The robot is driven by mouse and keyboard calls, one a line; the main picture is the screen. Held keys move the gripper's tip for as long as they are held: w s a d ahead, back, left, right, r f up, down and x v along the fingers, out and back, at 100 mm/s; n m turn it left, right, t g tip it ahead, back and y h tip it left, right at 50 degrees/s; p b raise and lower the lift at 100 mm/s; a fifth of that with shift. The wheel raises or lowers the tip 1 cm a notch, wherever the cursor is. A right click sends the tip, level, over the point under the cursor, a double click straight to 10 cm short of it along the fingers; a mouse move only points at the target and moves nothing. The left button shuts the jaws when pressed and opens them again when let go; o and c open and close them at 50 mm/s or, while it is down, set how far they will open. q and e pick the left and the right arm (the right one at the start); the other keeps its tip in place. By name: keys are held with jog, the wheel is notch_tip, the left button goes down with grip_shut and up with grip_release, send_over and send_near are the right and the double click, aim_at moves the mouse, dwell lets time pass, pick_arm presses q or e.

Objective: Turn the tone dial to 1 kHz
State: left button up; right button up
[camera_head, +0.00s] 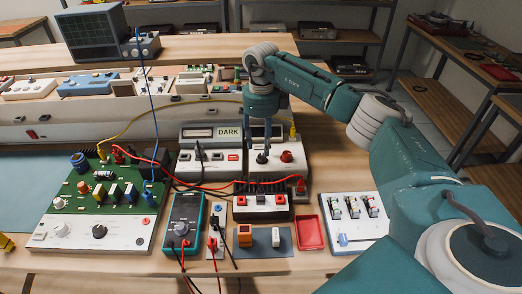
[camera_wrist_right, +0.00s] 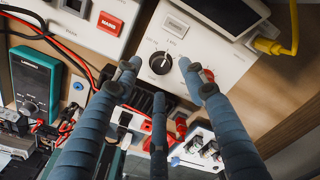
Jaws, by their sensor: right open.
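The tone dial (camera_wrist_right: 160,63) is a round black knob with a light pointer mark, on the front of a white box (camera_wrist_right: 207,55). Small print surrounds it, and I cannot read the pointer's setting for certain. In the right wrist view my right gripper (camera_wrist_right: 158,76) is open, its blue fingers spread around the dial's position with the dial showing between the tips. Contact cannot be made out. In the head view the right gripper (camera_head: 262,145) points down over the box (camera_head: 296,172) from above, partly hiding the dial. My left gripper is not in view.
A red knob (camera_head: 286,156) sits right of the dial. The box with the DARK display (camera_head: 203,158) stands close on the left. A yellow plug (camera_wrist_right: 267,46) is at the box's edge. A black and white terminal block (camera_head: 261,203) and a red tray (camera_head: 310,232) lie in front.

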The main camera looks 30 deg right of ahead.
aim_at(261, 155)
notch_tip(261, 155, up, 8)
jog(key=shift+f, duration=0.2)
dwell(0.4)
